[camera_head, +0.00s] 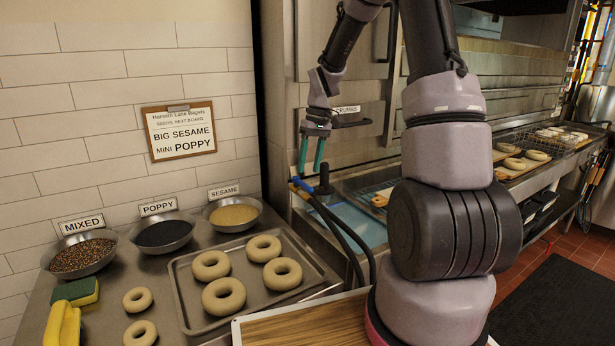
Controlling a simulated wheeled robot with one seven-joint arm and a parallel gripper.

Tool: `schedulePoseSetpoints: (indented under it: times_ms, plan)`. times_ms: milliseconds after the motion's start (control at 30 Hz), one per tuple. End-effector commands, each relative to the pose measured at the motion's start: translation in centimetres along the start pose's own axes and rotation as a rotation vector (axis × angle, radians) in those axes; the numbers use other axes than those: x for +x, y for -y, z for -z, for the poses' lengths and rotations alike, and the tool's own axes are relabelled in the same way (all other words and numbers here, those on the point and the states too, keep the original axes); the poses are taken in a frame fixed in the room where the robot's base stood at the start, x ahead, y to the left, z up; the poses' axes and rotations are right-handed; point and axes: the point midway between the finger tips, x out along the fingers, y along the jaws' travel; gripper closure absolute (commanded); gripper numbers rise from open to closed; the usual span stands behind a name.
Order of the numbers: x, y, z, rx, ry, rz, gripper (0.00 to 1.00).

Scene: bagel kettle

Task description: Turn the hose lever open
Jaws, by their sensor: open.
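My gripper (311,170) hangs pointing down, with its two green fingers apart and nothing visible between them. Just below the fingertips is a small blue and yellow fitting (299,184) at the upper end of dark hoses (345,232). A black upright knob or handle (323,180) stands just right of the fingertips. I cannot tell which of these small parts is the hose lever, or whether a fingertip touches one. My arm hides part of the area to the right.
A metal tray (180,285) with several bagels and bowls of mixed (85,255), poppy (163,235) and sesame (234,214) toppings stand at left. A wooden board (310,325) is in front. A steel panel (340,75) rises behind my gripper. More bagels lie far right.

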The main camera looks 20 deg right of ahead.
Motion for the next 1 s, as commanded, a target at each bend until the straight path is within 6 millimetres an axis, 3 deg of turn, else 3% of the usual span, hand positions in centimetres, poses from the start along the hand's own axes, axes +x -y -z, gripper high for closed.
schedulePoseSetpoints:
  times_ms: [100, 300, 867, 1000]
  plan:
    - [-2.6, -0.1, 0.1, 0.001, -0.003, -0.001, 0.49]
    - [-5.4, -0.1, 0.0, 0.001, -0.002, 0.000, 0.49]
    - [-6.2, 0.0, -0.1, 0.001, 0.000, 0.000, 0.49]
    - [-7.5, 0.6, -0.7, 0.017, -0.024, -0.018, 0.49]
